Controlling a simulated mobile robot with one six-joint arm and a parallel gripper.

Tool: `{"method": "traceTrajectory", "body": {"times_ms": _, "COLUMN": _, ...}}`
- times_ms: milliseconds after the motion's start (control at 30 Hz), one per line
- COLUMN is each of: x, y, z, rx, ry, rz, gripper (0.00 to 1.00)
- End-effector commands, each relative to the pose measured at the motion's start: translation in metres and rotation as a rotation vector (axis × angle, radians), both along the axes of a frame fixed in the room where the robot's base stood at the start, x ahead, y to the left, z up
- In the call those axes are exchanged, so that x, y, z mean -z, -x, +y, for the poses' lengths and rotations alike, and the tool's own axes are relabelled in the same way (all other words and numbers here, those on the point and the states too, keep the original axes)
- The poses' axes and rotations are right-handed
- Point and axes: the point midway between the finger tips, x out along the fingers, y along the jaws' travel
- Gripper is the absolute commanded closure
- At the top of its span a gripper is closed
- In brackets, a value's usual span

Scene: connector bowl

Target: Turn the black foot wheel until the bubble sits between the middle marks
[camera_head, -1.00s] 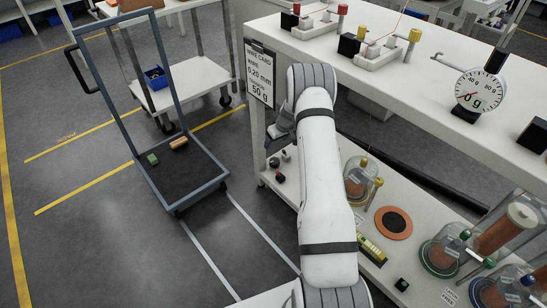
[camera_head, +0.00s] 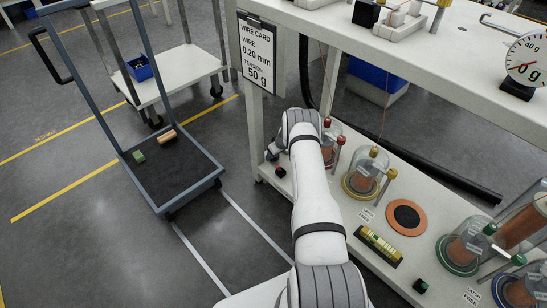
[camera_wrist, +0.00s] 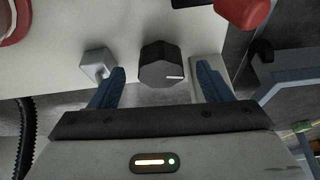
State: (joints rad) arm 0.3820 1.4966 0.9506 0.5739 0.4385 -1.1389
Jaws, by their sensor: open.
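The black foot wheel (camera_wrist: 162,66) is a faceted knob with a white mark, seen in the wrist view. My gripper (camera_wrist: 160,88) is open, one blue finger to each side of the wheel, with gaps showing on both sides. I cannot tell whether the fingers reach its depth. In the head view my gripper (camera_head: 271,152) is at the left end of the lower shelf, and the wheel is hidden there. A level with a yellow-green vial (camera_head: 380,244) lies on the shelf. Its bubble is too small to place against the marks.
A grey knob (camera_wrist: 97,63) stands close by the left finger; a red part (camera_wrist: 243,10) is at upper right. Glass-domed spools (camera_head: 366,175) and an orange disc (camera_head: 405,217) stand along the lower shelf (camera_head: 345,222). The upper bench (camera_head: 440,75) overhangs. A trolley (camera_head: 170,170) stands left.

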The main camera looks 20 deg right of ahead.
Motion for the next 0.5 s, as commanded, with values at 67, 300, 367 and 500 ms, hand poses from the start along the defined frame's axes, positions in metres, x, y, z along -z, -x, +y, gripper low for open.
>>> {"method": "traceTrajectory", "body": {"times_ms": 67, "x": 0.0125, "y": -0.004, "z": 0.0017, "rx": -0.001, "ry": -0.001, "rz": 0.0, "gripper": 0.28}}
{"method": "traceTrajectory", "body": {"times_ms": 300, "x": 0.0197, "y": -0.0086, "z": 0.0035, "rx": -0.001, "ry": 0.0, "rz": 0.0, "gripper": 0.28}}
{"method": "traceTrajectory", "body": {"times_ms": 367, "x": 0.0193, "y": -0.0086, "z": 0.0037, "rx": -0.002, "ry": 0.0, "rz": 0.0, "gripper": 0.28}}
{"method": "traceTrajectory", "body": {"times_ms": 500, "x": 0.0191, "y": -0.0086, "z": 0.004, "rx": -0.002, "ry": 0.0, "rz": 0.0, "gripper": 0.3}}
